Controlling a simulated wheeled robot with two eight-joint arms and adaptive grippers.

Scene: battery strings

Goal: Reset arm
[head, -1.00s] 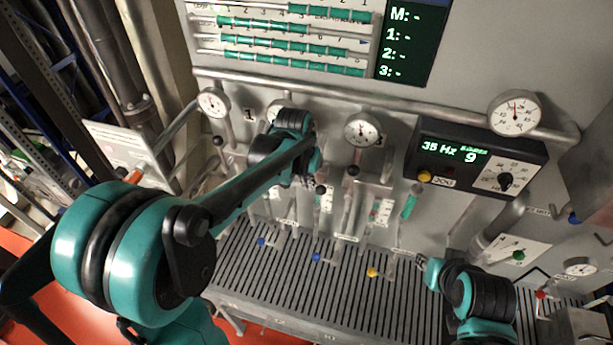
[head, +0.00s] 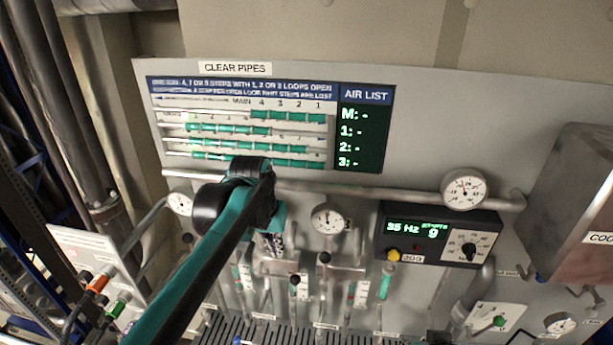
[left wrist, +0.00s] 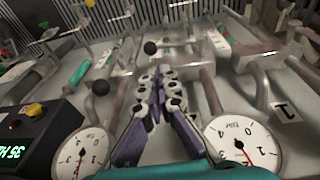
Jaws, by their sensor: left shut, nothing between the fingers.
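My left arm reaches in from the lower left in the head view. Its gripper (head: 274,243) is in front of the pipe panel, below the diagram board (head: 245,125), and is partly hidden by its own wrist. In the left wrist view the gripper (left wrist: 160,75) shows its two fingers drawn together at the tips, with nothing between them. It hangs in front of the pipes and valves, between two round gauges (left wrist: 243,145). I cannot tell whether it touches any pipe. My right gripper is out of view.
A black box reading 35 Hz (head: 438,234) with a yellow button and a knob is on the panel right of the gripper. Black-knobbed valve levers (head: 294,280) stand out close below it. A metal cabinet (head: 580,210) juts out at the right. A slatted grate (head: 270,332) lies below.

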